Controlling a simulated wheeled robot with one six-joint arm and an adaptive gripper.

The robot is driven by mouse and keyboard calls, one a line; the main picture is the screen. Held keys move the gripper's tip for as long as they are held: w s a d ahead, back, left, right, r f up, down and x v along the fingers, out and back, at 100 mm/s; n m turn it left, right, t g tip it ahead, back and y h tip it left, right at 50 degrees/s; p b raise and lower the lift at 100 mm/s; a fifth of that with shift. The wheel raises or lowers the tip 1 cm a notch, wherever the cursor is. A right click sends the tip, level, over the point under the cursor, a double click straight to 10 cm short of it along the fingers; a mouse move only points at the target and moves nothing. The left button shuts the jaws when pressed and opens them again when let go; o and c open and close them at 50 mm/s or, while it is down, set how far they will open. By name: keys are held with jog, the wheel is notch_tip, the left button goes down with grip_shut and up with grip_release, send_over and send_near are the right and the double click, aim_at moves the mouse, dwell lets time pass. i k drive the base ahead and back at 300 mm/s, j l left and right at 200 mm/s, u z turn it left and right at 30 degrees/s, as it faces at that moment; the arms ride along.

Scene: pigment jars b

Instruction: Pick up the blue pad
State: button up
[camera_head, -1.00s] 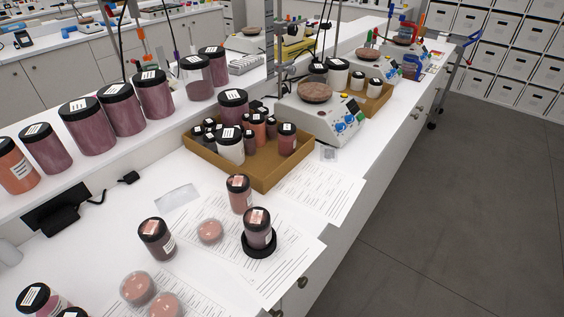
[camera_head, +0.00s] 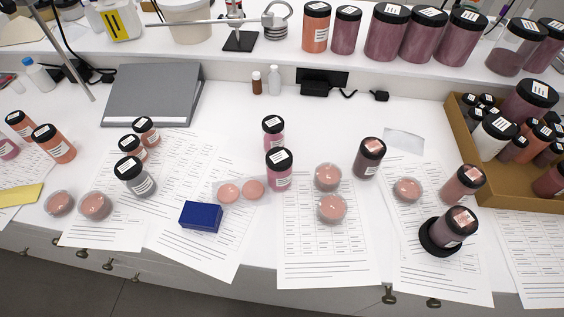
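The blue pad (camera_head: 201,217) is a small dark blue block. It lies on a printed paper sheet near the front edge of the white counter, left of centre in the head view. Two pink round samples in a clear case (camera_head: 241,190) are just to its upper right. A grey jar with a black lid (camera_head: 135,176) stands to its upper left. Nothing covers the pad. My gripper is not in the head view.
Pink jars (camera_head: 279,170) stand right of the pad, and more jars and round samples (camera_head: 331,208) lie further right. A cardboard tray (camera_head: 468,148) full of jars is at the right. A grey binder (camera_head: 152,94) lies behind. The counter's front edge is close below the pad.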

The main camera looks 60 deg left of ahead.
aim_at(206, 217)
jog(key=u, duration=1.8)
